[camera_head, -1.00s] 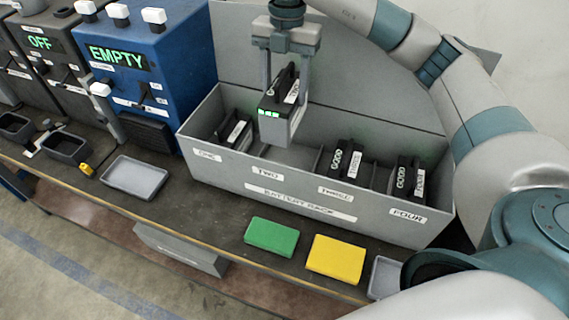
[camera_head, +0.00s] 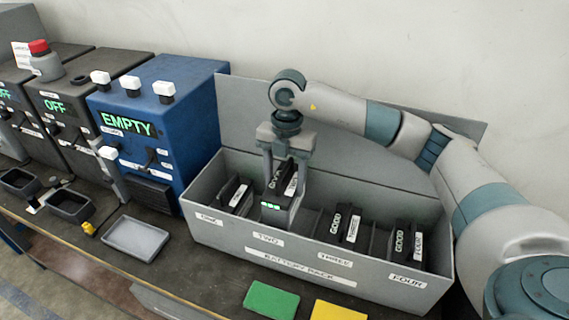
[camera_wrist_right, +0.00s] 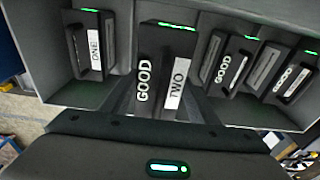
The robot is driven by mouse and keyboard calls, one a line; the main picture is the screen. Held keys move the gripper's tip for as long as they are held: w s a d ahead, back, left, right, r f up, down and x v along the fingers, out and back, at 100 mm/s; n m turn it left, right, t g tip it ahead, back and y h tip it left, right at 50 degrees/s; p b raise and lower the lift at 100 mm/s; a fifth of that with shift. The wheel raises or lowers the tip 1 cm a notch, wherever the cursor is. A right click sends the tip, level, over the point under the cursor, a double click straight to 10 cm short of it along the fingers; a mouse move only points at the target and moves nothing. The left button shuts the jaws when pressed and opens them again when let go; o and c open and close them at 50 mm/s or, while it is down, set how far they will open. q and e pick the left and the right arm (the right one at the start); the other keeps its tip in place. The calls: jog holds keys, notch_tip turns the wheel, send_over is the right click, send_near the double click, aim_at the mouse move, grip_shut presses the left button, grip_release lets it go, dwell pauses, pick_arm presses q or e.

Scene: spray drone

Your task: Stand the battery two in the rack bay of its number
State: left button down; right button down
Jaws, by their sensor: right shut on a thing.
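Battery two (camera_head: 284,204) is dark, with a lit green strip. In the right wrist view battery two (camera_wrist_right: 160,72) shows its GOOD and TWO labels. My right gripper (camera_head: 285,186) is shut on it from above and holds it upright. The battery is down in the rack's TWO bay, behind the label TWO. Its bottom is hidden by the front wall of the grey battery rack (camera_head: 300,263), so I cannot tell whether it touches the floor. My left gripper is not in view.
Battery one (camera_head: 236,193) stands in the left bay. Batteries marked THREE (camera_head: 345,224) and FOUR (camera_head: 406,243) stand to the right, between dividers. A blue box reading EMPTY (camera_head: 160,122) stands left of the rack. A grey tray (camera_head: 136,236) and a green pad (camera_head: 271,299) lie in front.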

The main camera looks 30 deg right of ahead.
notch_tip(320, 180, down, 5)
jog(key=shift+r+p, duration=0.1)
jog(key=shift+p, duration=0.8)
jog(key=shift+w+f, duration=0.1)
jog(key=shift+f, duration=0.6)
jog(key=shift+f+p, duration=0.6)
jog(key=shift+f, duration=1.3)
